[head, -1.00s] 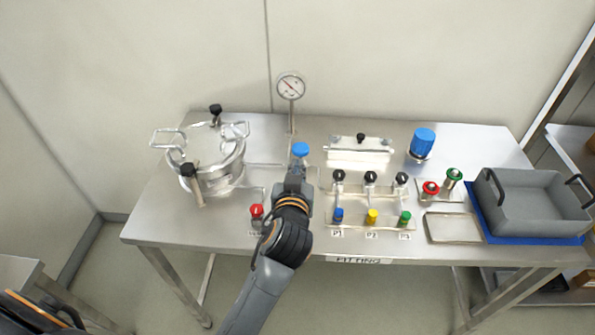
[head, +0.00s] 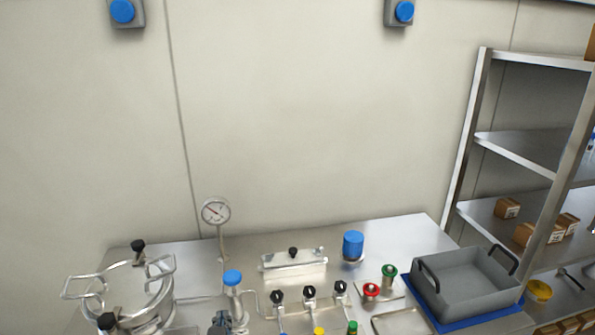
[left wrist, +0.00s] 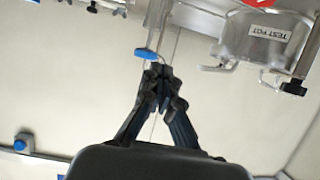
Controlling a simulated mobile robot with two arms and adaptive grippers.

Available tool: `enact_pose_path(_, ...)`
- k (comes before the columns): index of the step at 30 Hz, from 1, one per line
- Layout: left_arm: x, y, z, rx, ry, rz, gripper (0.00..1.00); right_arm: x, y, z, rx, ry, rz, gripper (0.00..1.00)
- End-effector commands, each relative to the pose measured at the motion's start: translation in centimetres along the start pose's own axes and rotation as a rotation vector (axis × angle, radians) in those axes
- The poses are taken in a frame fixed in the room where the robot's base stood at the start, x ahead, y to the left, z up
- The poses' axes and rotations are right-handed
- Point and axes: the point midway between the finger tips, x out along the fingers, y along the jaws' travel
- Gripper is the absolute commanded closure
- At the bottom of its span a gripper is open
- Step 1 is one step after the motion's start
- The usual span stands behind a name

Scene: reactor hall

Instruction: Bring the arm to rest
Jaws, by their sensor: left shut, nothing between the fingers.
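My left gripper (head: 221,320) shows only at the bottom edge of the head view, over the steel bench (head: 400,238). It is a little in front of a blue-capped valve (head: 232,278). In the left wrist view the fingers of the gripper (left wrist: 160,72) are together at the tips, with nothing between them. The blue cap (left wrist: 145,54) shows just beyond the fingertips there; I cannot tell whether they touch. The rest of the left arm is out of the head view. My right gripper is in neither view.
A steel pot (head: 125,295) stands at the left, labelled TEST POT in the wrist view (left wrist: 266,38). A gauge (head: 216,212) rises behind the valve. Black-knobbed valves (head: 310,292), a blue cylinder (head: 353,245) and a grey tray (head: 470,287) are to the right. A shelf rack (head: 460,170) stands beyond.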

Motion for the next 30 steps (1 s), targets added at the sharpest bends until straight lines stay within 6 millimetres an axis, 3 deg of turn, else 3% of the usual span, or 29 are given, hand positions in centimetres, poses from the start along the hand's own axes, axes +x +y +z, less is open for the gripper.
enact_pose_path(3,-2.5,-3.1,6.7,0.056,-0.219,0.005,1.00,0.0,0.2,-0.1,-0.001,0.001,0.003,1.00)
enact_pose_path(6,-5.4,-4.9,11.2,0.112,-0.392,0.041,1.00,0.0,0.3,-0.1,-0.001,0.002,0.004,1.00)
enact_pose_path(9,-8.2,-6.1,14.5,0.161,-0.526,0.086,1.00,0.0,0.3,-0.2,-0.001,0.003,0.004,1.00)
enact_pose_path(15,-13.7,-7.6,18.8,0.252,-0.735,0.193,1.00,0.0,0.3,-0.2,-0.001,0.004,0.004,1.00)
enact_pose_path(20,-18.1,-8.5,21.2,0.323,-0.874,0.290,1.00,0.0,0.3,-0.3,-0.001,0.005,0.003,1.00)
enact_pose_path(30,-13.5,-7.5,29.3,0.330,-0.909,0.294,1.00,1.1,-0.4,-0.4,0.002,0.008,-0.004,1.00)
